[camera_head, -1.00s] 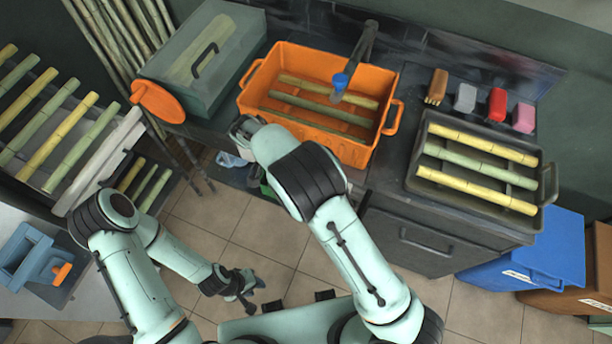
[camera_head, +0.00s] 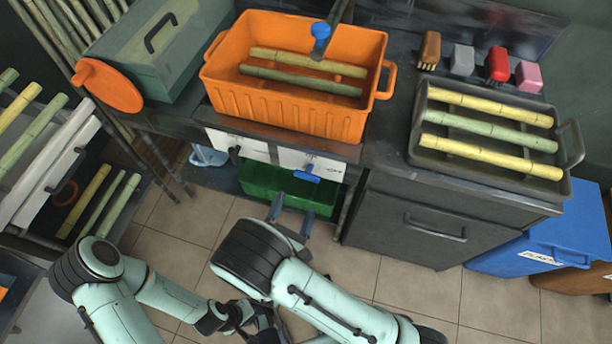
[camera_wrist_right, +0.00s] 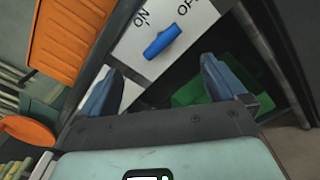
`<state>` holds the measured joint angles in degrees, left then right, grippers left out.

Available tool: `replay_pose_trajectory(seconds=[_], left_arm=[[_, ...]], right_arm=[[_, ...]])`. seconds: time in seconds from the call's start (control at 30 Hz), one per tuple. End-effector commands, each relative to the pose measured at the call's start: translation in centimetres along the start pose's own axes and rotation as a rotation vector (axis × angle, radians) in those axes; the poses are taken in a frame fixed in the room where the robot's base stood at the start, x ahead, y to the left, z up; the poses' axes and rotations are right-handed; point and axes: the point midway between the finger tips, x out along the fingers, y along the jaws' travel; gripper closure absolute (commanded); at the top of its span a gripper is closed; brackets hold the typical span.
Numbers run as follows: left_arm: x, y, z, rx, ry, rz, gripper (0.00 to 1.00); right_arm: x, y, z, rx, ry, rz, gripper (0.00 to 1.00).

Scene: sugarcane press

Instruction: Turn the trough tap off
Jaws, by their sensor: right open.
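A blue tap handle (camera_head: 307,174) sits on a white panel below the orange trough (camera_head: 290,107). In the right wrist view the handle (camera_wrist_right: 163,41) lies slanted on the white panel (camera_wrist_right: 125,48), below the letters ON and OFF. I cannot tell which label it is set to. A blue-tipped spout (camera_head: 321,32) hangs over the trough. My right gripper (camera_head: 291,214) is open and empty, just below and in front of the handle. In the right wrist view the handle is beyond and between the fingers (camera_wrist_right: 163,75), apart from them. My left gripper (camera_head: 238,315) is low and partly hidden.
A black handle (camera_head: 234,154) is on another white panel to the left. A green bin (camera_head: 285,190) stands under the panels. A drawer cabinet (camera_head: 405,225) is to the right, and a dark tray (camera_head: 480,165) with canes sits on the counter. The tiled floor in front is clear.

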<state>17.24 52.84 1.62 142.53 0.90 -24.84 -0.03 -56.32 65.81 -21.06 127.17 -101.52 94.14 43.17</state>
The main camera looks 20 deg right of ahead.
Motion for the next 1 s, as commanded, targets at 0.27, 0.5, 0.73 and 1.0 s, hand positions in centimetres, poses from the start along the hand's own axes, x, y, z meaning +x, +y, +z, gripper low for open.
replay_pose_trajectory(seconds=[0.27, 0.5, 0.73, 1.0], left_arm=[[0.1, 0.0, 0.0, 0.0, 0.001, 0.0, 0.65], [0.2, -0.1, -0.1, 0.0, 0.003, 0.0, 0.65], [0.3, -0.1, -0.1, 0.0, 0.003, 0.001, 0.65], [0.3, -0.1, -0.1, 0.0, 0.003, 0.001, 0.65]], right_arm=[[6.2, -0.1, 0.1, 0.004, -0.005, -0.005, 0.02], [9.7, -0.1, 0.1, 0.004, -0.004, -0.005, 0.02], [10.7, -0.1, 0.0, 0.003, -0.002, -0.003, 0.02], [10.7, -0.1, 0.0, 0.003, -0.002, -0.003, 0.22]])
